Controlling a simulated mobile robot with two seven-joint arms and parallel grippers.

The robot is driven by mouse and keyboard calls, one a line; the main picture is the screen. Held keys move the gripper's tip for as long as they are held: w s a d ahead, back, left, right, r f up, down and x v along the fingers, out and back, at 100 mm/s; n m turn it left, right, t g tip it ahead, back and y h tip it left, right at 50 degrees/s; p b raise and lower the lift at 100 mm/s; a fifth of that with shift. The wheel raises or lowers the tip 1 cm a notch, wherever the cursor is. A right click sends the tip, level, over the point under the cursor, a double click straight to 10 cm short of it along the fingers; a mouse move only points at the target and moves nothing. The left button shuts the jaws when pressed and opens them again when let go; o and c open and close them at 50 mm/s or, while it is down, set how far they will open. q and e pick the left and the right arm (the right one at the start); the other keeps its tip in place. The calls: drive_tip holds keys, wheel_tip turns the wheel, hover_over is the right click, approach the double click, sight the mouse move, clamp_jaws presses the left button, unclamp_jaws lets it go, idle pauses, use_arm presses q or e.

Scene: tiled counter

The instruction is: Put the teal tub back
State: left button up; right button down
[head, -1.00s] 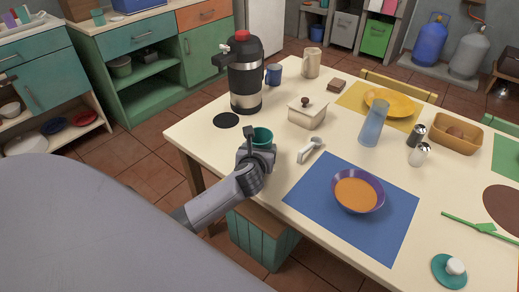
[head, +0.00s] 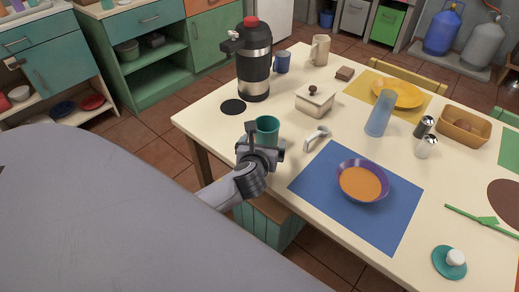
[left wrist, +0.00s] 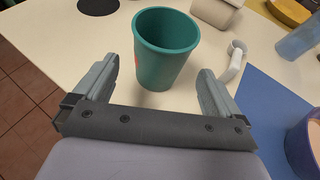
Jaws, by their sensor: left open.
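The teal tub (head: 267,128) is an open-topped cup standing upright on the cream table near its left edge. In the left wrist view the teal tub (left wrist: 165,50) stands just beyond and between the fingertips. My left gripper (head: 262,146) is at the tub's near side. In the left wrist view the gripper (left wrist: 158,85) is open, with one finger to each side and nothing clasped. My right gripper is not in view.
A black disc (head: 233,107) lies on the table behind the tub, by a tall dark flask (head: 254,70). A white-handled utensil (head: 317,137) lies right of the tub. A lidded box (head: 315,101) and a purple bowl (head: 362,181) on a blue mat (head: 325,204) are nearby.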

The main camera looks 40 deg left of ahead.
use_arm(q)
drive_tip(key=v, duration=0.5)
drive_tip(key=shift+s+d+r+p, duration=0.15)
drive_tip(key=shift+s+p, duration=0.15)
drive_tip(key=shift+s, duration=0.05)
drive_tip(key=shift+s+d, duration=0.1)
drive_tip(key=shift+s, duration=0.1)
drive_tip(key=s+d+f+n+h, duration=0.4)
drive_tip(key=s+f+n, duration=0.2)
drive_tip(key=n, duration=0.8)
drive_tip(key=s+d+f+n+g+h, duration=0.1)
drive_tip(key=s+d+f+n+h, duration=0.3)
drive_tip(key=s+n, duration=0.6)
wheel_tip(320, 180, down, 2)
drive_tip(key=d+n, duration=0.1)
drive_tip(key=n, duration=0.3)
drive_tip(key=shift+d+n, duration=0.15)
drive_tip(key=shift+n, duration=0.25)
